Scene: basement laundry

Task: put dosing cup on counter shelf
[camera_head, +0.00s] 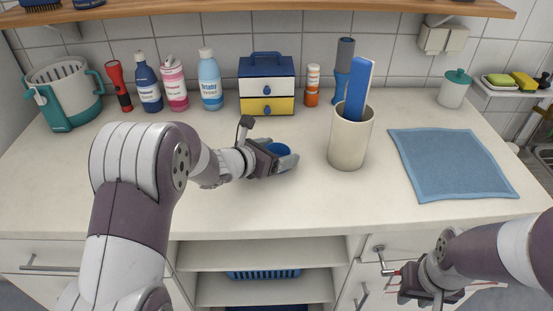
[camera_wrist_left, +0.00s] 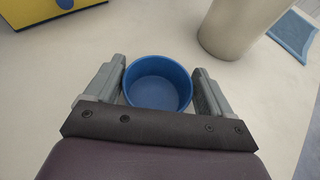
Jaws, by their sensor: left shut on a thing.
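The dosing cup is a small round blue cup (camera_head: 278,149), open side up, on or just above the white counter (camera_head: 235,205). My left gripper (camera_head: 281,155) is shut on it; in the left wrist view the blue cup (camera_wrist_left: 158,84) sits between the two grey fingers of the left gripper (camera_wrist_left: 160,88). I cannot tell whether its base touches the counter. Under the counter is an open shelf (camera_head: 255,256). A wooden wall shelf (camera_head: 270,8) runs along the top. My right gripper (camera_head: 428,299) is low at the front right, by the drawers, its fingers mostly hidden.
A beige crock (camera_head: 347,146) with a blue item stands right of the cup. A blue cloth (camera_head: 452,163) lies further right. Behind are bottles (camera_head: 210,82), a small drawer box (camera_head: 267,84) and an orange-white container (camera_head: 312,86). The counter front between left arm and cloth is clear.

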